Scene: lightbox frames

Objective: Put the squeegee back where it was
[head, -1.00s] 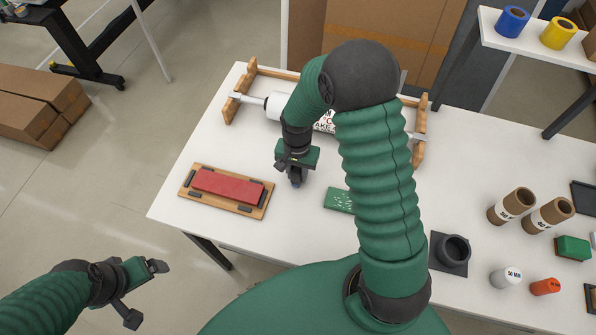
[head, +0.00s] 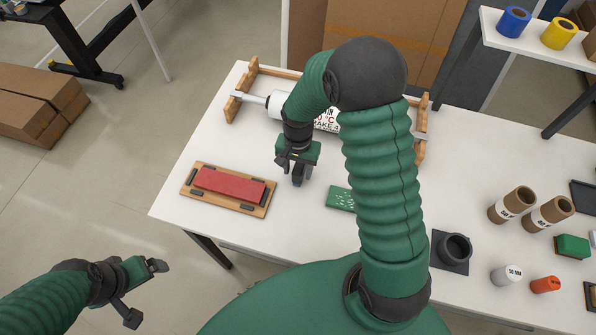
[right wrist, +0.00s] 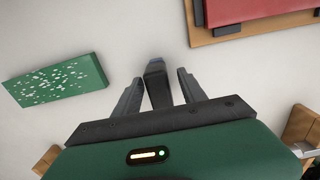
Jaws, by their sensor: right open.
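My right gripper (head: 299,180) points down at the white table between a wooden board with a red slab and a green speckled block. It also shows in the right wrist view (right wrist: 159,76), open, with a finger on each side of a dark, narrow piece with a blue end (right wrist: 155,82). This piece looks like the squeegee. Gaps show between it and both fingers; whether it touches the table I cannot tell. In the head view it is not clearly told apart from the fingers. My left gripper (head: 150,291) is open and empty, off the table at lower left.
The board with the red slab (head: 228,188) lies left of my right gripper. The green speckled block (head: 340,198) lies to its right, partly behind my arm. A wooden rack (head: 252,88) with a white roller stands behind. Brown tubes (head: 513,205) stand at the right.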

